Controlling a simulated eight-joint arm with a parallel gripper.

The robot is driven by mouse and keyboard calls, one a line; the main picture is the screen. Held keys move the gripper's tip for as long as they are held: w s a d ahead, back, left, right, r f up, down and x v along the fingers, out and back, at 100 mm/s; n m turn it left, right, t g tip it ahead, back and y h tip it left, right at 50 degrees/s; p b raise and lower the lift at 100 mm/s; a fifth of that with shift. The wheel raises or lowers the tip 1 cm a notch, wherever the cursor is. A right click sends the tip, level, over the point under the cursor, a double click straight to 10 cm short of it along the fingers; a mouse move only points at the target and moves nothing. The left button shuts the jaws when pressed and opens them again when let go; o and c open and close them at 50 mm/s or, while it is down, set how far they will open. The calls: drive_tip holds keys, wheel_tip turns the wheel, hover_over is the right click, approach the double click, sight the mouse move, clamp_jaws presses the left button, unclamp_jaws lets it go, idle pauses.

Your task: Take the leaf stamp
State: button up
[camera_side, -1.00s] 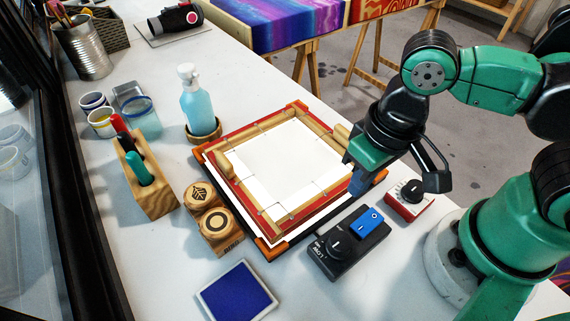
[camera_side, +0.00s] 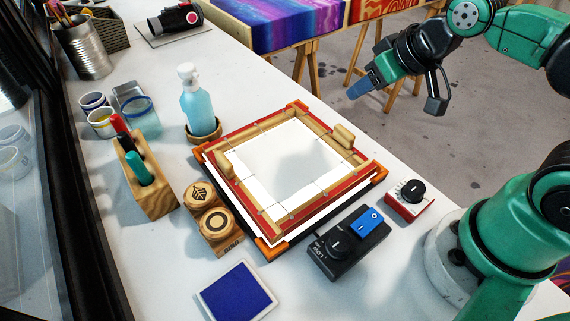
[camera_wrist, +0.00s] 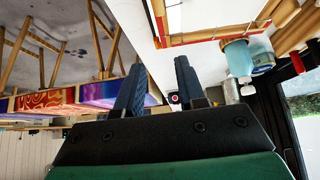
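The leaf stamp (camera_side: 200,193) is a round wooden stamp with a dark leaf mark on top. It stands in a wooden holder left of the framed screen in the side view, just behind a similar stamp with a ring mark (camera_side: 217,223). My gripper (camera_side: 358,91) is raised high, beyond the table's far right edge and well away from the stamps. In the wrist view, its two blue-grey fingers (camera_wrist: 158,85) are apart with nothing between them. I cannot make out the leaf stamp in the wrist view.
A wooden frame (camera_side: 262,119) with red edges lies mid-table over white paper. A control box (camera_side: 336,246) and dial box (camera_side: 423,206) stand right of it.

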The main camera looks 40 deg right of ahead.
drive_tip(key=o, duration=0.8)
drive_tip(key=shift+o, duration=0.2)
drive_tip(key=n+g+y, duration=0.3)
drive_tip(key=n+g, duration=0.1)
drive_tip(key=n, duration=0.6)
hover_over(200, 193)
drive_tip(key=s+d, duration=0.1)
drive_tip(key=d, duration=0.1)
wheel_tip(200, 193, down, 6)
drive_tip(key=shift+s+f, duration=0.1)
drive_tip(key=shift+a+f, duration=0.35)
drive_tip(key=shift+f, duration=0.05)
drive_tip(key=shift+x, duration=2.55)
